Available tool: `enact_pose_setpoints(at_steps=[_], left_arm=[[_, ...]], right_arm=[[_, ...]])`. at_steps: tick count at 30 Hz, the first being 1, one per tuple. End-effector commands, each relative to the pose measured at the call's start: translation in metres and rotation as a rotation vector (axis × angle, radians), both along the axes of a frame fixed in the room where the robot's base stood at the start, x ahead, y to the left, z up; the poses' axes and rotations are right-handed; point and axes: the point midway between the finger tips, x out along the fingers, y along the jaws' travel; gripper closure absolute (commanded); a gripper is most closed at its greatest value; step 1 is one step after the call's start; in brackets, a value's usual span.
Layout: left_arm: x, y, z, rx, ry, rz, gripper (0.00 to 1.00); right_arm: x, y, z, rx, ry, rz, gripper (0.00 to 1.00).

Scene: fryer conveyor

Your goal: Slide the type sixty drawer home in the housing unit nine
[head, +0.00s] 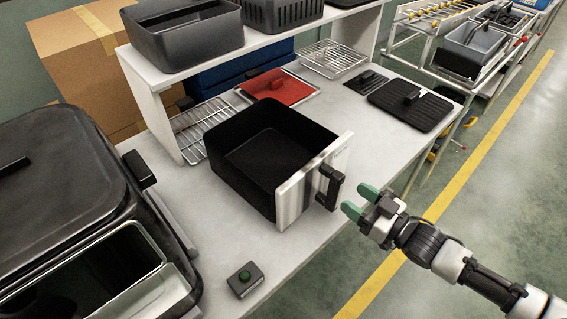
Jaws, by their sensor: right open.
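A black drawer (240,136) with a silver front panel (293,201) and a black handle (329,187) sits on the white table. Its handle faces right. My right gripper (358,201) has green fingertips and is open and empty, just right of the handle and apart from it. A large dark housing (65,165) stands at the left, partly cut off, with a rectangular opening (95,270) in its silver-framed front. I cannot read any unit number on it. My left gripper is not in view.
A red lid (276,88), a dark ridged plate (409,104) and wire racks (331,58) lie behind. A shelf (158,84) holds dark bins (183,36). Bare table lies between drawer and housing.

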Motion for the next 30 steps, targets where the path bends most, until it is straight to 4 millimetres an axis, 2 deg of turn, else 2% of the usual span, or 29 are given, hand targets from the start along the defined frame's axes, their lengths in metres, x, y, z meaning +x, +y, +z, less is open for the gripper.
enact_pose_setpoints(at_steps=[1, 5, 8, 14, 18, 26, 27, 30], left_arm=[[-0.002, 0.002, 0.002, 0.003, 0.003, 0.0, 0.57], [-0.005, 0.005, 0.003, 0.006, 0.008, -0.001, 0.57], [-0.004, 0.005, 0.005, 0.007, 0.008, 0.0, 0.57], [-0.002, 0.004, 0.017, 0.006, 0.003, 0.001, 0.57], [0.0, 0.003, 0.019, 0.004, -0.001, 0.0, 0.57], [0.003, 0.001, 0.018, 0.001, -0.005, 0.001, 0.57], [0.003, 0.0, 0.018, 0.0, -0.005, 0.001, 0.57], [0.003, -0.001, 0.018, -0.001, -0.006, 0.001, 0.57]], right_arm=[[0.008, 0.006, 0.002, 0.001, -0.003, -0.002, 0.43], [0.017, 0.014, 0.001, -0.001, -0.002, -0.002, 0.43], [0.022, 0.019, 0.001, -0.001, 0.0, -0.002, 0.43], [0.043, 0.039, 0.007, -0.001, -0.002, -0.002, 0.43], [0.055, 0.049, 0.004, -0.002, -0.001, -0.003, 0.43], [0.057, 0.051, 0.003, -0.003, 0.001, -0.002, 0.43], [0.057, 0.051, 0.003, -0.003, 0.001, -0.003, 0.44], [0.057, 0.051, 0.003, -0.003, 0.001, -0.003, 0.59]])
